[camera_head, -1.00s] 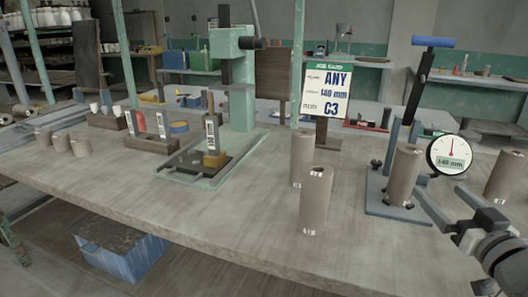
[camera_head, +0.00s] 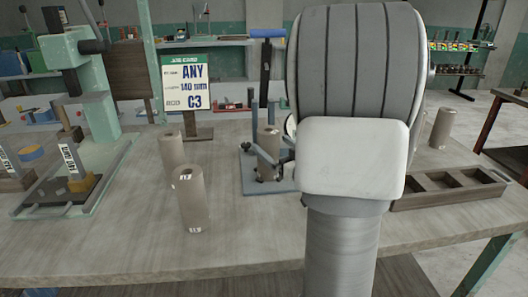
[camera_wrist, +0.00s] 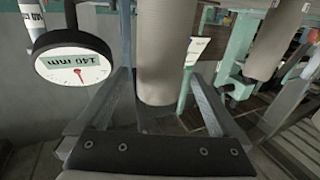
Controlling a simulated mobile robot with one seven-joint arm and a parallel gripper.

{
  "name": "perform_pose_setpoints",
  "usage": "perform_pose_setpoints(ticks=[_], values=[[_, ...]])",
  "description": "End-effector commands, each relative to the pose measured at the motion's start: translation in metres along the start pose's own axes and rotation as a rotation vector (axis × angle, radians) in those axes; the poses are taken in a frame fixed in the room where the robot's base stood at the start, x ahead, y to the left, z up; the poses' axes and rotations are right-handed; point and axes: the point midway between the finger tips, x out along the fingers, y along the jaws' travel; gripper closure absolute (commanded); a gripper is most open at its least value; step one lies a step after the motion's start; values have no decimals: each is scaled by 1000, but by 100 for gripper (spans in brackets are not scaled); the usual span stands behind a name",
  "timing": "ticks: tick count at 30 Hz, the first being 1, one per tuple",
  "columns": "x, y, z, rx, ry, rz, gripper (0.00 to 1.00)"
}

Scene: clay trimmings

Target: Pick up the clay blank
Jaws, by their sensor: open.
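A grey-brown clay blank (camera_head: 268,145) stands upright on the blue gauge stand (camera_head: 250,182). My gripper (camera_head: 274,162) is at this blank, with my arm covering much of the view to its right. In the wrist view the blank (camera_wrist: 163,40) rises between the two open fingers of my gripper (camera_wrist: 160,78), one to each side. I cannot tell whether either finger touches it. The dial gauge (camera_wrist: 73,62), marked 140 mm, is beside it at the left of the wrist view; my arm mostly hides it in the head view.
Two more blanks stand left of the stand, one nearer (camera_head: 190,200) and one behind (camera_head: 171,150). Another blank (camera_head: 441,127) stands at right, behind a compartmented wooden tray (camera_head: 450,197). A job card (camera_head: 185,82) and green press (camera_head: 95,95) are at left. The front table middle is clear.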

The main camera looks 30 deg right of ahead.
Motion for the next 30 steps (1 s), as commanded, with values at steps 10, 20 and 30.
perform_pose_setpoints(ticks=[10, 20, 30], values=[[34, -1, 4, 0, 1, -3, 0], [63, 0, 3, 1, 0, 0, 0], [62, 0, 2, 1, 0, 0, 34]])
